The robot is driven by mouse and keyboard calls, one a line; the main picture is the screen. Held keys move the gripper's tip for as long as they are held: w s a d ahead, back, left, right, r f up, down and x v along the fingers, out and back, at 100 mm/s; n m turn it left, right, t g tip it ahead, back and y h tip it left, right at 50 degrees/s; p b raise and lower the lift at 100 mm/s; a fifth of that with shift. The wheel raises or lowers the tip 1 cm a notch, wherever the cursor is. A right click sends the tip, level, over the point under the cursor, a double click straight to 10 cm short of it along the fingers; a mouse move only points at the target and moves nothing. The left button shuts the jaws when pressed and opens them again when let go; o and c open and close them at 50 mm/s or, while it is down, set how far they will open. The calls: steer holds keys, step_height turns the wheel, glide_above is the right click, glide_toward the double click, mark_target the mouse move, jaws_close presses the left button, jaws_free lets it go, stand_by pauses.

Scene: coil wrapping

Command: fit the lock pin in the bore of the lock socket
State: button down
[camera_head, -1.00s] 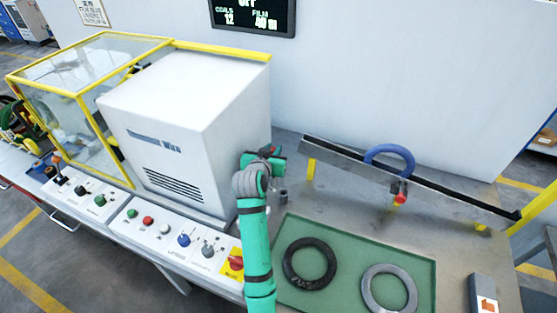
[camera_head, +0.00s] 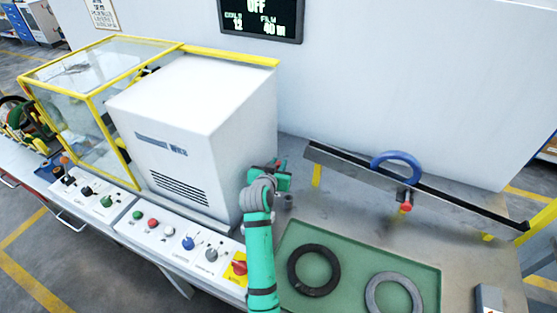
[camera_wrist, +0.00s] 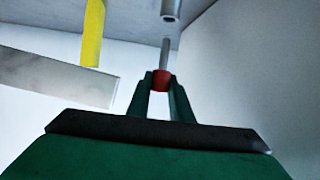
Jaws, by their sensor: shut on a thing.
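The lock pin has a red head (camera_wrist: 162,80) and a thin grey shaft (camera_wrist: 165,52) in the wrist view. My gripper (camera_wrist: 160,84) is shut on its red head, with a finger on each side. The shaft points away from the fingers toward a short grey cylinder, the lock socket (camera_wrist: 171,8), at the top edge. A small gap shows between shaft tip and socket, and the tip looks slightly left of it. In the head view my gripper (camera_head: 283,180) is close to the small dark socket (camera_head: 289,201) on the table. The bore is not clear.
The white machine housing (camera_head: 195,130) stands close left of my gripper. A sloping rail (camera_head: 340,165) with a blue ring (camera_head: 397,158) and a red-ended fitting (camera_head: 405,208) is to the right. A green mat (camera_head: 350,252) in front holds a black ring (camera_head: 314,270) and a grey ring (camera_head: 394,295).

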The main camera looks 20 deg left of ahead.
steer(key=shift+f, duration=0.65)
steer(key=shift+f, duration=2.5)
stand_by(1.0)
steer(key=shift+r, duration=0.2)
steer(key=shift+r, duration=2.05)
steer(key=shift+f, duration=1.05)
stand_by(0.5)
